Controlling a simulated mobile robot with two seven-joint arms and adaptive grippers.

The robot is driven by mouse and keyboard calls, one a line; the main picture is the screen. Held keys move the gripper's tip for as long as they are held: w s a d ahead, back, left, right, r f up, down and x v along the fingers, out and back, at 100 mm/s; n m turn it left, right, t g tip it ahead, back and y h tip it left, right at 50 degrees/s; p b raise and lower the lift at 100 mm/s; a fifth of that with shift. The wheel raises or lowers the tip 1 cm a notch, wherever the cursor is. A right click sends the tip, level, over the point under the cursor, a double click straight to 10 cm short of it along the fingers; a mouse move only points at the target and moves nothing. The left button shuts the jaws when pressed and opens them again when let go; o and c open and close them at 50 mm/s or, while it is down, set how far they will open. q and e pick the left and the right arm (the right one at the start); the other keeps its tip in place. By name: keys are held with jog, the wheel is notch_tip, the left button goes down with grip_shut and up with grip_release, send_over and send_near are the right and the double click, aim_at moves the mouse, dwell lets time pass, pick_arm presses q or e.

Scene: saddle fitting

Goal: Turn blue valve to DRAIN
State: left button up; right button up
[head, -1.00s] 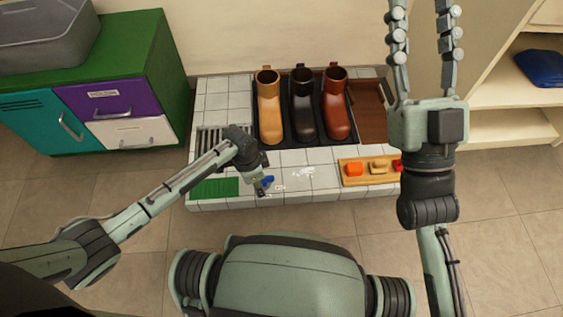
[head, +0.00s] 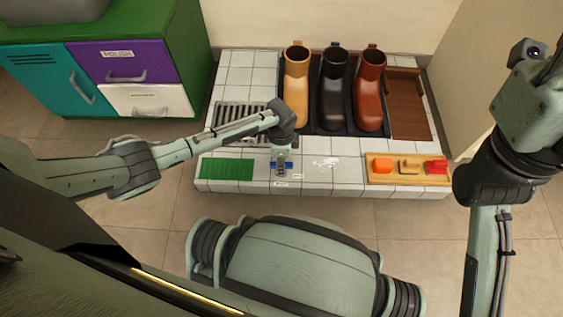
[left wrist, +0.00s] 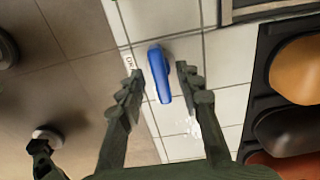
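The blue valve (left wrist: 159,73) shows in the left wrist view as an elongated blue handle on white tiles, between the two fingers of my left gripper (left wrist: 159,82). The fingers are open, one on each side of it, with gaps visible. In the head view my left gripper (head: 281,165) points down over the blue valve (head: 288,165), which it partly hides. A small white label (left wrist: 129,62) lies beside the valve; its lettering is cut off by a finger, so I cannot read it fully.
The tiled bench (head: 235,75) carries a drain grate (head: 228,118), a green mat (head: 226,168), three boots on a black tray and a wooden tray (head: 440,179) of colored blocks. Clear wet-looking tile (head: 325,163) lies right of the valve. Cabinets (head: 120,60) stand left.

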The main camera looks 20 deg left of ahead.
pick_arm(q)
jog(key=shift+c, duration=0.4)
grip_shut()
